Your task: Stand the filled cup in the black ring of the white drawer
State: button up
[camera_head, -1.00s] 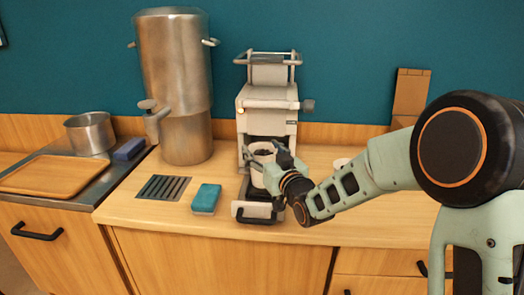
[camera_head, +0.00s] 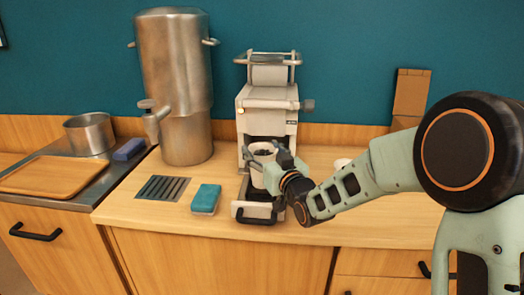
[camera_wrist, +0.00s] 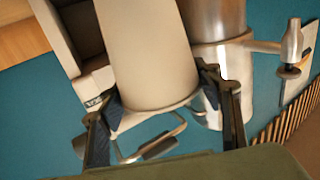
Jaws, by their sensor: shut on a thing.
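The pale cup (camera_head: 257,180) is upright, or nearly so, above the pulled-out white drawer (camera_head: 239,209) at the foot of the white machine. My gripper (camera_head: 268,168) is shut on the cup from the right. In the wrist view the cup (camera_wrist: 147,55) fills the space between the two fingers of my gripper (camera_wrist: 160,86). The cup and gripper cover the black ring, so I cannot tell whether the cup's base touches it. The cup's contents are not clear now.
The white machine (camera_head: 268,103) stands right behind the cup. A blue-green sponge (camera_head: 206,198) and a slotted grate (camera_head: 163,188) lie to the left, before a tall metal urn (camera_head: 174,80). A small white object (camera_head: 342,163) is partly behind my arm. Counter at the front right is clear.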

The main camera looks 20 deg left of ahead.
jog(key=shift+f+b, duration=1.25)
jog(key=shift+b, duration=0.4)
dwell(0.4)
jog(key=o, duration=2)
jog(key=shift+f, duration=0.1)
jog(key=shift+s+f, duration=0.1)
jog(key=shift+d, duration=0.1)
